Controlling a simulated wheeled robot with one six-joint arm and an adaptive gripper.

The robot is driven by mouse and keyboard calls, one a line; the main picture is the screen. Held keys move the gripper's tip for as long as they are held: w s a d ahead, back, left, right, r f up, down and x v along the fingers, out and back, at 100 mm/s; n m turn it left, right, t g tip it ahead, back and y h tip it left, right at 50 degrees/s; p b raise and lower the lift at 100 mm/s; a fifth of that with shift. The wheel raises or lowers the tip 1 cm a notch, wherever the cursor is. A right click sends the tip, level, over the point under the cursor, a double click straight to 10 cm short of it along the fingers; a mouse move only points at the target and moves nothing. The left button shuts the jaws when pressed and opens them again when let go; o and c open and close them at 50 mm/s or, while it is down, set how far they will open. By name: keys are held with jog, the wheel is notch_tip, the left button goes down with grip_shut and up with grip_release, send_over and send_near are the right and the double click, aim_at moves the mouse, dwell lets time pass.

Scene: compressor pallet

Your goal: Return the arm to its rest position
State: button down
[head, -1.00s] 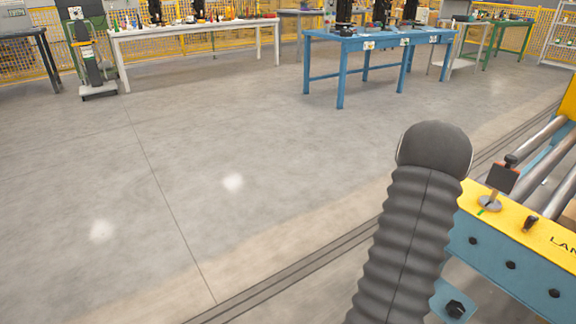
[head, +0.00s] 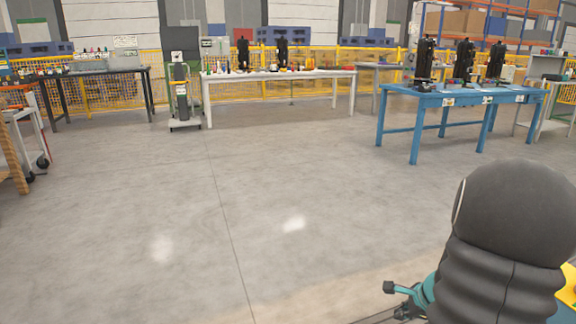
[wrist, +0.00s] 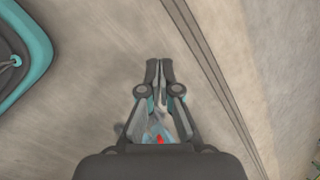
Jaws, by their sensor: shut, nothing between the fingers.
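My gripper (wrist: 159,64) shows in the wrist view, its two dark fingers together at the tips with nothing between them. It hangs over bare floor (wrist: 90,80), apart from any object. Behind the finger linkage there is a small blurred patch of red and pale blue that I cannot identify. In the head view my dark ribbed arm fills the lower right corner. A small teal and dark part shows beside it, and I cannot tell which part of me it is.
A blue workbench (head: 462,98) with black devices stands at the back right. A white table (head: 280,76) and a dark table (head: 100,74) stand further back, with a green-framed cart (head: 182,95) between them. A yellow edge (head: 570,285) shows at lower right. The middle floor is clear.

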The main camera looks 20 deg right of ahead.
jog(key=s+a+r+n, duration=0.4)
jog(key=a+r+n, duration=0.3)
jog(key=a+n, duration=0.1)
jog(key=s+a+r+n, duration=0.4)
jog(key=a+r+n, duration=0.4)
jog(key=a, duration=0.3)
jog(key=s+a+r+n, duration=0.4)
jog(key=a+r+n, duration=0.3)
jog(key=a, duration=0.3)
jog(key=shift+s+r+n+h+p, duration=0.35)
jog(key=shift+n+h+p, duration=0.05)
